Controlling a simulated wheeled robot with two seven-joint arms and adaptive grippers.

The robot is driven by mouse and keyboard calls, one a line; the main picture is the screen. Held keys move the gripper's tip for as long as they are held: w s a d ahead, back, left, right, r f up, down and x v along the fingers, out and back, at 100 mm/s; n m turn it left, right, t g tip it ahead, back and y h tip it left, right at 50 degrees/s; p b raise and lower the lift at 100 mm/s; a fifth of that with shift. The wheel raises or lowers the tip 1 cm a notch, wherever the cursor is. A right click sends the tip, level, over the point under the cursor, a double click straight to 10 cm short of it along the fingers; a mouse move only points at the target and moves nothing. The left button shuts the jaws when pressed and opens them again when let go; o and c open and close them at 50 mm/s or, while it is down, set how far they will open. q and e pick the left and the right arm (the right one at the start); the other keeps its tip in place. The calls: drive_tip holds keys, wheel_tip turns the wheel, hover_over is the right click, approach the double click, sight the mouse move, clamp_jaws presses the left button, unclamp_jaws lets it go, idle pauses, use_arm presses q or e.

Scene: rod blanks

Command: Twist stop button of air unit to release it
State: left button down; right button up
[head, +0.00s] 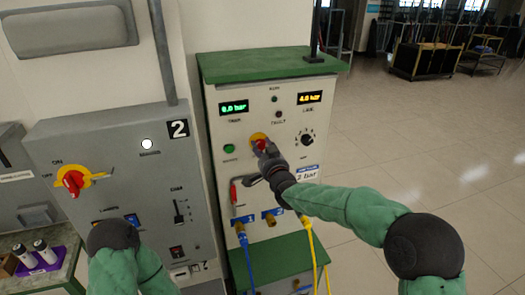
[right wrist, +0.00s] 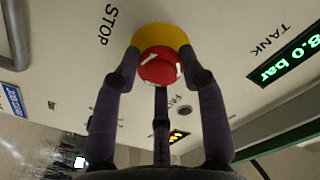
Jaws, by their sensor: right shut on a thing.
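The air unit (head: 285,95) is a cream cabinet with a green top. Its red stop button (head: 260,143) sits on a yellow collar in the middle of the panel, partly hidden by my gripper in the head view. In the right wrist view the red cap (right wrist: 160,68) with white marks shows clearly, beside the word STOP. My right gripper (head: 264,151) has its fingers on either side of the button and is shut on it; the fingers also show in the right wrist view (right wrist: 160,58). My left arm shows at the lower left, but its gripper is out of view.
Blue (head: 245,250) and yellow (head: 312,250) hoses hang below. A grey cabinet (head: 115,150) with a red-yellow switch stands left. Open floor lies right.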

drive_tip(key=shift+w+d+r, duration=0.1)
drive_tip(key=shift+d+r, duration=0.05)
drive_tip(key=shift+r, duration=0.5)
drive_tip(key=o, duration=1.1)
drive_tip(key=shift+o, duration=0.2)
drive_tip(key=shift+w+f, duration=0.15)
drive_tip(key=shift+f, duration=0.25)
drive_tip(key=shift+s, duration=0.35)
drive_tip(key=v, duration=1.1)
drive_tip(key=shift+s, duration=0.2)
